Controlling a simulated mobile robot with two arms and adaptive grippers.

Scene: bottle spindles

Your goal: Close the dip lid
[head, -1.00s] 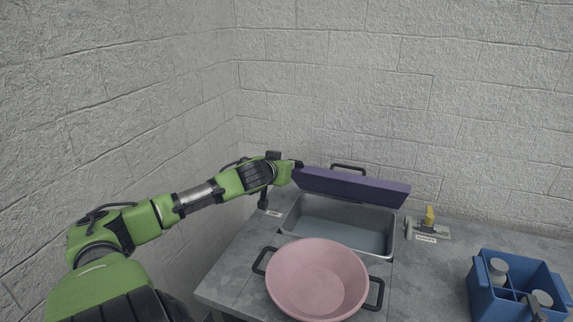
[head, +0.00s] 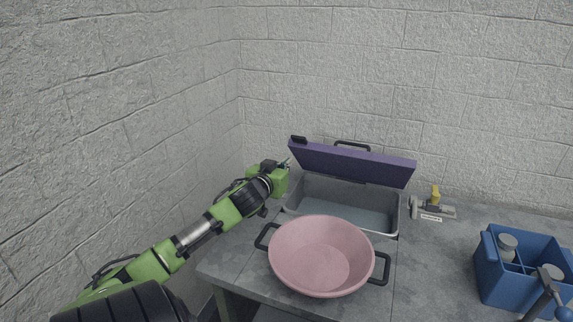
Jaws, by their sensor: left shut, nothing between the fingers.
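The dip lid (head: 352,165) is a purple panel with a black handle on its far side. It stands raised and tilted at the back of the grey metal dip tank (head: 392,214), which is open at the front with liquid inside. My left gripper (head: 287,163) is at the left end of the lid, beside its left edge. It is shut and holds nothing; whether it touches the lid I cannot tell. My right gripper is not in view.
A pink basin (head: 320,255) with black handles stands in front of the tank. A blue crate (head: 518,268) with grey bottles is at the right. A valve with a yellow handle (head: 435,196) is right of the tank. Walls close in at left and back.

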